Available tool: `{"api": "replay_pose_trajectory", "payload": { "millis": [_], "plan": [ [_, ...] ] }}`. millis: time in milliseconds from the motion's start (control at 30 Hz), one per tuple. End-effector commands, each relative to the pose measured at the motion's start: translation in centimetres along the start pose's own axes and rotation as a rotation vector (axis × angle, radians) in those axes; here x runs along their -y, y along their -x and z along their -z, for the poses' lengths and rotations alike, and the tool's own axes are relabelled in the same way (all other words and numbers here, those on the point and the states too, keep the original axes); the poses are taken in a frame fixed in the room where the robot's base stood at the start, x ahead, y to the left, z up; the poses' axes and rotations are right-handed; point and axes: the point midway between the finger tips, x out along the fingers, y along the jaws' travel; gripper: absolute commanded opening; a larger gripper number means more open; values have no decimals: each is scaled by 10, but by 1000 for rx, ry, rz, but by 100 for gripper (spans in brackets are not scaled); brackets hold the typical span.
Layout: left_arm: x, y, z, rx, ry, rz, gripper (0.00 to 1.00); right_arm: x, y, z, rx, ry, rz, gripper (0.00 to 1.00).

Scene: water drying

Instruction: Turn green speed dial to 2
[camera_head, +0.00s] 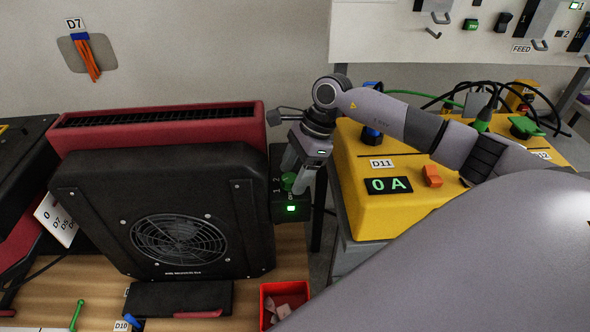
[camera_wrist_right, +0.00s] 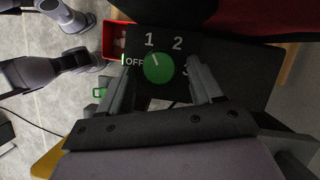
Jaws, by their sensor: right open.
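The green speed dial (camera_wrist_right: 158,67) sits on a black control box beside the heater, with the marks OFF, 1, 2 and 3 around it in the wrist view. Its short white line points up and left, about between OFF and 1. In the head view the dial (camera_head: 288,179) is partly covered by my right gripper (camera_head: 297,180). My right gripper (camera_wrist_right: 158,78) is open, with one finger on each side of the dial; whether either finger touches it is unclear. My left gripper is not seen.
The black fan heater (camera_head: 180,215) with a red back part stands left of the dial. A lit green switch (camera_head: 291,209) is just below it. A yellow box (camera_head: 365,214) is close on the right. A red bin (camera_head: 269,289) stands in front on the wooden table.

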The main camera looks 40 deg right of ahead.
Motion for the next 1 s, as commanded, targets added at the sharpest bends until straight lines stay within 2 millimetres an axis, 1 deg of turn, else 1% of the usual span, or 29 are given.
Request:
{"api": "replay_pose_trajectory", "payload": {
  "millis": [33, 67, 100, 167, 200, 433, 633, 767, 1000],
  "plan": [
    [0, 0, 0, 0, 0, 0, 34, 0, 0, 0, 0, 0, 0, 65],
    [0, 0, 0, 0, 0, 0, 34, 0, 0, 0, 0, 0, 0, 55],
    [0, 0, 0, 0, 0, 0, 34, 0, 0, 0, 0, 0, 0, 42],
    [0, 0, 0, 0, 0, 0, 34, 0, 0, 0, 0, 0, 0, 23],
    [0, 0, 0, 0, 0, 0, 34, 0, 0, 0, 0, 0, 0, 10],
    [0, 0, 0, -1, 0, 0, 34, 0, 1, 0, 0, -8, 3, 9],
    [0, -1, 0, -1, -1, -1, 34, -1, 1, 0, 1, -62, 26, 9],
    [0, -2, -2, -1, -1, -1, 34, -2, 1, 0, 1, -133, 58, 9],
    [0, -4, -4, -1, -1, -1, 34, -5, 0, -1, 2, -325, 138, 9]
  ]
}}
